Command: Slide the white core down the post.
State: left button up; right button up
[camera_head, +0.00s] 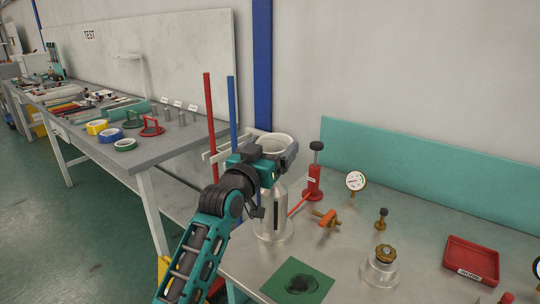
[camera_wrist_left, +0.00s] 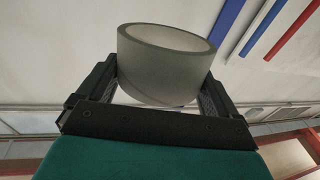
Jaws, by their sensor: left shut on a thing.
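The white core (camera_head: 277,139) is a short, wide ring, held with its opening up in the head view. My left gripper (camera_head: 270,154) is shut on it, with one finger on each side. In the left wrist view the core (camera_wrist_left: 165,70) sits between the two dark fingers of the gripper (camera_wrist_left: 158,92). A silver metal post (camera_head: 268,222) with a dark slot and a wider foot stands on the bench below the core. My gripper hides the post's top, so I cannot tell whether the core is around it. My right gripper is not in view.
A red stand (camera_head: 314,180), a gauge (camera_head: 356,182) and an orange valve (camera_head: 327,217) stand right of the post. A green mat (camera_head: 297,281) lies in front. A brass-topped fitting (camera_head: 381,268) and red tray (camera_head: 470,260) are farther right. Red and blue rods (camera_head: 232,105) rise behind.

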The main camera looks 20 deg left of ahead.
pick_arm(q)
jog(key=shift+s+f+b, duration=0.2)
jog(key=shift+f+b, duration=0.45)
jog(key=shift+b, duration=0.05)
notch_tip(320, 180, down, 2)
jog(key=shift+f+b, duration=0.25)
jog(key=shift+b, duration=1)
jog(key=shift+f+b, duration=0.7)
jog(key=shift+b, duration=0.1)
notch_tip(320, 180, up, 2)
jog(key=shift+w+p, duration=0.1)
jog(key=shift+p, duration=1.1)
jog(key=o, duration=0.7)
jog(key=shift+f, duration=0.1)
